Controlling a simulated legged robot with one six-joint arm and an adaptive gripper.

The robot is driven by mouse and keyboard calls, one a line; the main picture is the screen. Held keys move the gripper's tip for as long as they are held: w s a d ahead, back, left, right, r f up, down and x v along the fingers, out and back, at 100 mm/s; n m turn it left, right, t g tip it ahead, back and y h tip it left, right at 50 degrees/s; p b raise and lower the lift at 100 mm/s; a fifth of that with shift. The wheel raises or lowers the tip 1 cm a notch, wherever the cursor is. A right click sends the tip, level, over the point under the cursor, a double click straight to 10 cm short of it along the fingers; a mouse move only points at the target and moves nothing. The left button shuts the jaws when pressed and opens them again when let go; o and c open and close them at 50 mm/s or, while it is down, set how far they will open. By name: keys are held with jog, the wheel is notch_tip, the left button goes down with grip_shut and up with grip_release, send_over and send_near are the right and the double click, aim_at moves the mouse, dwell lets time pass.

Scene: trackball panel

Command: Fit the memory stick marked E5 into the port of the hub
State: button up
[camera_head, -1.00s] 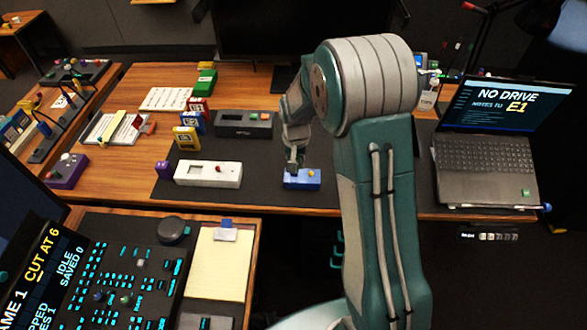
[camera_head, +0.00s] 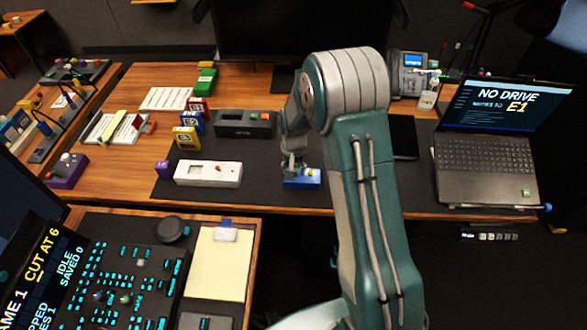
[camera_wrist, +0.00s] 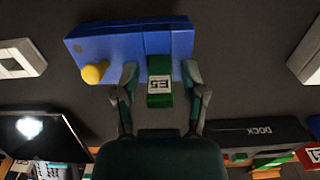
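The green memory stick with a white E5 label (camera_wrist: 159,86) lies between the fingers of my gripper (camera_wrist: 160,78) in the wrist view. Gaps show between the stick and both fingers, so the gripper looks open around it. The stick's far end meets the side of a blue box with a yellow knob (camera_wrist: 105,50); how deep it sits is unclear. In the head view my gripper (camera_head: 293,170) is down at this blue box (camera_head: 303,181), and the stick is hidden there. No label identifies the blue box as the hub.
A white box with a red knob (camera_head: 208,173) and a dark DOCK box (camera_head: 243,123) stand left of my gripper. Other labelled sticks (camera_head: 186,138) stand further left. A laptop (camera_head: 486,165) on the right reads "NO DRIVE, NOTES TO E1". The dark mat around the blue box is mostly clear.

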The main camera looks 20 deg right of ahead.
jog(key=shift+r, duration=0.15)
notch_tip(320, 180, up, 11)
jog(key=shift+r, duration=0.15)
jog(key=s+r+n+t, duration=0.2)
jog(key=s+r, duration=0.9)
jog(key=r, duration=0.4)
jog(key=s+r+t, duration=0.1)
jog(key=s+r, duration=0.1)
jog(key=s, duration=0.6)
jog(key=s+r+n+t, duration=0.1)
jog(key=s+t, duration=0.1)
jog(key=s, duration=0.7)
jog(key=shift+r+n+t, duration=0.3)
jog(key=shift+r, duration=0.1)
jog(key=shift+a, duration=0.1)
jog(key=shift+c, duration=0.3)
